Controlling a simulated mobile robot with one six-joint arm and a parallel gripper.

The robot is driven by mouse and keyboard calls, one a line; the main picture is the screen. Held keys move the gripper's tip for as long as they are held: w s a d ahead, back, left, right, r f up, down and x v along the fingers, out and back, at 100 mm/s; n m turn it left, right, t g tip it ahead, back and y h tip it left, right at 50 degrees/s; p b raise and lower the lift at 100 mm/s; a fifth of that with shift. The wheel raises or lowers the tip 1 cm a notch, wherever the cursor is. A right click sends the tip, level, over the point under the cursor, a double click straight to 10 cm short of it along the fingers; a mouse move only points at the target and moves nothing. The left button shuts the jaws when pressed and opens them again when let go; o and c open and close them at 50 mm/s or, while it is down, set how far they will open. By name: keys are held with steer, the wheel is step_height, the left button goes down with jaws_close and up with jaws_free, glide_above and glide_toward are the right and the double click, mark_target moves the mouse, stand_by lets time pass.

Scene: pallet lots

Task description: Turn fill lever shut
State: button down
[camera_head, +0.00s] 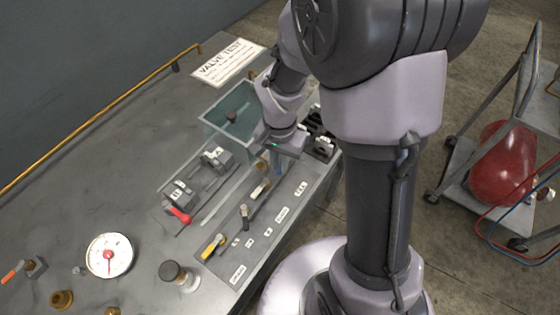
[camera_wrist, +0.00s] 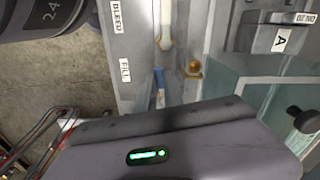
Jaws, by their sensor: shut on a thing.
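The fill lever (camera_wrist: 159,77) has a blue handle. It shows in the wrist view beside the FILL label (camera_wrist: 125,71), and its lower part runs behind my gripper body. My gripper (camera_head: 279,156) is low over the far end of the lever row on the bench panel. It is shut on the fill lever. The fingertips and the grip itself are hidden in both views. In the head view my gripper and arm cover most of this lever.
Nearby on the panel are a cream lever (camera_head: 260,190), a dark lever (camera_head: 245,217) and a yellow lever (camera_head: 212,246). A glass tank (camera_head: 212,122) stands close to my wrist. A red-handled lever (camera_head: 179,214) and a gauge (camera_head: 109,256) are further left. A cart (camera_head: 462,160) stands right.

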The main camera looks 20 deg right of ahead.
steer(key=shift+w+a+f+m+b, duration=0.1)
steer(key=shift+w+a+m+b, duration=0.15)
steer(key=shift+m, duration=0.25)
steer(key=shift+w+m, duration=0.1)
steer(key=shift+m, duration=0.7)
steer(key=c, duration=1.5)
jaws_free()
steer(key=shift+o, duration=0.2)
